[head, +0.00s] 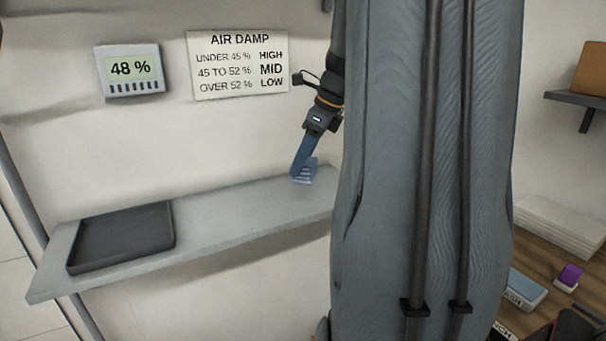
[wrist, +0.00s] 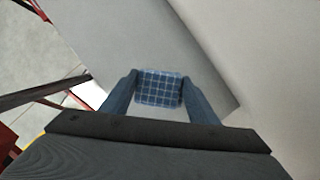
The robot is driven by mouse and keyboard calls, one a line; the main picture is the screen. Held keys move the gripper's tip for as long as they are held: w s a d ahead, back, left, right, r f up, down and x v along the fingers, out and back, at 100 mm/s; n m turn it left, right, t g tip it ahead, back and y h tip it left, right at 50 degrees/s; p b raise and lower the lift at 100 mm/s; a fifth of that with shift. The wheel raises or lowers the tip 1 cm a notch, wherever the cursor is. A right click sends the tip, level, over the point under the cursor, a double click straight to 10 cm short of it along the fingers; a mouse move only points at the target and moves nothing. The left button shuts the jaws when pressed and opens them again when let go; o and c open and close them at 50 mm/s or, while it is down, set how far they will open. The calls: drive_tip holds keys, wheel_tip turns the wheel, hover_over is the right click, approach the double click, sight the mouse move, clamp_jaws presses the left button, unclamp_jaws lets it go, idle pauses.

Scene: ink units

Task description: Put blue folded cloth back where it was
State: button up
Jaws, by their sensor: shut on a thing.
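The blue folded cloth (wrist: 160,88), with a pale check pattern, is between the two fingers of my gripper (wrist: 158,92) in the wrist view. In the head view the cloth (head: 306,173) shows as a small blue-and-white patch at the fingertips of my gripper (head: 301,172). My gripper is shut on it and points down at the right part of the grey shelf (head: 235,209). I cannot tell whether the cloth touches the shelf or is just above it.
A dark empty tray (head: 122,238) sits on the shelf's left part. A meter (head: 130,70) reading 48 % and an "AIR DAMP" sign (head: 238,66) with HIGH, MID and LOW bands hang on the wall. The shelf's middle is clear. A wooden surface (head: 540,255) at right holds several things.

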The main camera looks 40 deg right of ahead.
sight(303, 174)
drive_tip(key=shift+f+p, duration=0.35)
drive_tip(key=shift+f, duration=1.85)
drive_tip(key=o, duration=0.9)
drive_tip(key=shift+o, duration=0.2)
drive_tip(key=b+v, duration=0.1)
drive_tip(key=v, duration=1.1)
drive_tip(key=shift+b, duration=0.4)
